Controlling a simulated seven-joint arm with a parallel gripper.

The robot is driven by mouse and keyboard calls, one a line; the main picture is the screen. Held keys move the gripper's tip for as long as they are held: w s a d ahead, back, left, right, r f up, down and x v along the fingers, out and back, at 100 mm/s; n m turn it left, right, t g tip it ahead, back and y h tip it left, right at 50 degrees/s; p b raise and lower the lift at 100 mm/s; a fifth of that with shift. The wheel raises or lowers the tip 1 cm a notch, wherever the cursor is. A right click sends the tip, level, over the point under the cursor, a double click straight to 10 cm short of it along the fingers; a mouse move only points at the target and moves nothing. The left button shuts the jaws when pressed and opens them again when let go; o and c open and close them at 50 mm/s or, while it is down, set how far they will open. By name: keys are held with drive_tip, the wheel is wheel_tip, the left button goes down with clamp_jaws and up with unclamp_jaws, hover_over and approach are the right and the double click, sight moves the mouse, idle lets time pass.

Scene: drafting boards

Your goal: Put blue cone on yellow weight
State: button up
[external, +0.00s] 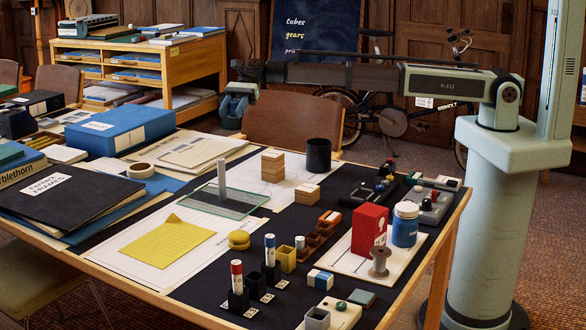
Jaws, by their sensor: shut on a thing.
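My gripper (236,112) is at the left end of my raised arm, high above the back of the table near the chair. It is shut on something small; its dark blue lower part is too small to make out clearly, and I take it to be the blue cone. No other blue cone shows on the table. The yellow weight (239,240) is a round, low piece with a smaller top, lying on the dark mat right of the yellow sheet. Its top looks bare. My gripper is well behind and above it.
A glass plate with an upright grey post (222,180) stands just behind the yellow weight. Marker holders (238,290), a red box (369,229), a blue jar (405,225), wooden blocks (272,166) and a black cup (318,155) stand around. The yellow sheet (167,243) lies left.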

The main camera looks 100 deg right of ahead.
drive_tip(key=w+a+n+g, duration=0.1)
drive_tip(key=w+a, duration=0.2)
drive_tip(key=a, duration=0.8)
drive_tip(key=w+a, duration=0.3)
drive_tip(key=a, duration=0.7)
drive_tip(key=n+g+y, duration=0.1)
hover_over(237, 237)
drive_tip(key=shift+f, duration=7.55)
drive_tip(key=shift+f, duration=0.15)
drive_tip(key=o, duration=1.1)
drive_tip(key=shift+c, duration=0.2)
